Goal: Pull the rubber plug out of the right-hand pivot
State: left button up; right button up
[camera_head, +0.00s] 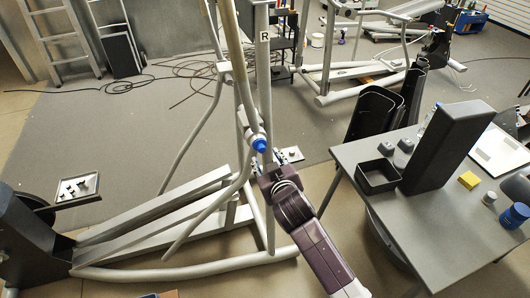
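The elliptical machine's frame (265,90) stands at the centre, with an upright bearing an "R" label. A blue rubber plug (259,145) sits at the pivot (254,138), where the swing arm meets the upright. My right gripper (264,163) has come up from the lower right, and its end is just below the plug. The fingertips are small and dark against the frame, so I cannot tell whether they touch the plug or how far apart they are. My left gripper is not in view.
A grey table (444,235) at the right holds a tall dark box (447,148), an open black bin (377,176), a yellow block (469,180) and a blue-lidded jar (514,216). A small tray (77,188) is at the left.

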aim_at(262, 150)
jog(key=shift+p+x, duration=0.5)
jog(key=shift+x, duration=2.95)
jog(key=shift+f, duration=0.1)
grip_shut()
